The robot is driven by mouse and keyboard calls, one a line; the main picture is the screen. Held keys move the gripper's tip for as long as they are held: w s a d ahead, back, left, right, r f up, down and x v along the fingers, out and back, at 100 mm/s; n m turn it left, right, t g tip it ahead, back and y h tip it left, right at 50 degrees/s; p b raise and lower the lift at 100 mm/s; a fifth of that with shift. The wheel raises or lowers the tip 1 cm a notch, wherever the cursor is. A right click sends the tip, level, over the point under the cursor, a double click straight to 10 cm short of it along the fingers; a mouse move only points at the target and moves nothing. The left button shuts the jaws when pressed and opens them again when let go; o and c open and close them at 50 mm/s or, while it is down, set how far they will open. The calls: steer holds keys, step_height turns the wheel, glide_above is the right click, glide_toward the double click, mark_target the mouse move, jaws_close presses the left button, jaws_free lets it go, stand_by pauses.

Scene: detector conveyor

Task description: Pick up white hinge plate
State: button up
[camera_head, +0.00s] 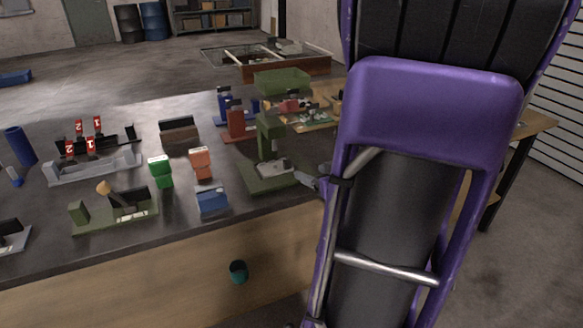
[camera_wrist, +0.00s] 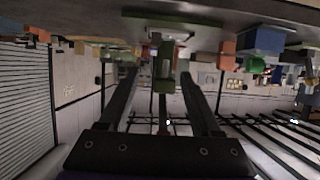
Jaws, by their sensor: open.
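What looks like the white hinge plate (camera_head: 273,166) is a small pale piece on the base of the green press-like stand (camera_head: 268,138), near the table's front edge. In the upside-down wrist view, a pale flat piece (camera_wrist: 168,36) shows at the green stand (camera_wrist: 164,70), beyond and between my fingers. My gripper (camera_head: 308,180) is just right of the stand in the head view, mostly hidden behind my purple arm. In the wrist view my gripper (camera_wrist: 160,78) has its two fingers apart with nothing clearly held between them.
A green block (camera_head: 160,171), an orange block (camera_head: 201,164) and a blue box (camera_head: 212,200) stand left of the stand. A red fixture (camera_head: 238,124) and a green bin (camera_head: 281,81) are behind. A teal cup-like thing (camera_head: 238,271) is below the table edge.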

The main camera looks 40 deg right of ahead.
steer(key=p, duration=0.4)
glide_toward(288, 163)
steer(key=x, duration=0.3)
steer(key=shift+w+a, duration=0.15)
steer(key=shift+w, duration=0.35)
steer(key=shift+d+f+b+x, duration=0.15)
steer(key=shift+b+x, duration=0.1)
steer(key=shift+x, duration=1.05)
steer(key=shift+d+f+b+x, duration=0.15)
steer(key=shift+b+x, duration=0.1)
steer(key=shift+x, duration=1.05)
steer(key=shift+s+r, duration=0.15)
jaws_close()
